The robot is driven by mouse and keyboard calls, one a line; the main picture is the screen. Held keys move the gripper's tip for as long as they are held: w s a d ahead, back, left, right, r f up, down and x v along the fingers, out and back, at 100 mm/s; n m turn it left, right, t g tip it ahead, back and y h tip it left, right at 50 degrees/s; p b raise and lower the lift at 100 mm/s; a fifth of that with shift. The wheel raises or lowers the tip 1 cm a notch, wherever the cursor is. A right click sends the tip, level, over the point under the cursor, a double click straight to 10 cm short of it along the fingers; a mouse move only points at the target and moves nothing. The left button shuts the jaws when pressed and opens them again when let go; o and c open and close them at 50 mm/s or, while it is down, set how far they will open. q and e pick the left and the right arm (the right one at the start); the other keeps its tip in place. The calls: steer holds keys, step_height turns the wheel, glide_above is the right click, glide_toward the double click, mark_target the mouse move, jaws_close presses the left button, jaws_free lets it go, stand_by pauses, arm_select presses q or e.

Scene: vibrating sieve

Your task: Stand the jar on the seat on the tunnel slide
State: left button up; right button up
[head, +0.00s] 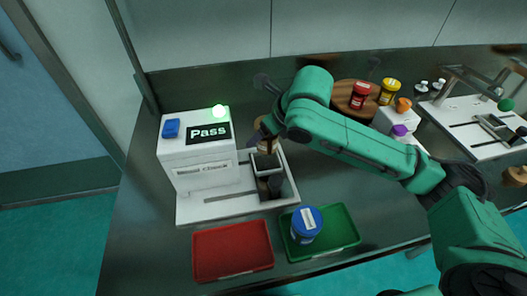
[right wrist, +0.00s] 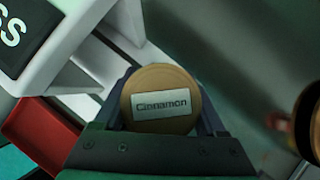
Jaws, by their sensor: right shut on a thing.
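My right gripper (head: 264,140) is shut on a jar with a tan lid labelled "Cinnamon" (right wrist: 160,97). In the right wrist view its dark fingers lie on both sides of the lid. In the head view the tan jar (head: 267,147) shows partly behind the wrist, at the tunnel slide's grey box-like seat (head: 268,162). I cannot tell whether the jar touches the seat. The slide's white base (head: 222,208) runs along the white tunnel machine (head: 198,160), which has a "Pass" sign and a lit green lamp. My left gripper is not in view.
A red tray (head: 232,250) is empty. A green tray (head: 345,228) holds a blue-lidded jar (head: 306,224). A round brown stand (head: 346,92) carries a red jar (head: 359,95) and a yellow jar (head: 389,91). Another white machine (head: 484,125) stands at right.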

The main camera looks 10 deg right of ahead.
mark_target(276, 139)
step_height(276, 139, down, 5)
steer(key=shift+f, duration=0.2)
steer(key=o, duration=1.4)
steer(key=shift+f, duration=0.15)
steer(key=p+v, duration=0.1)
steer(key=v, duration=1.1)
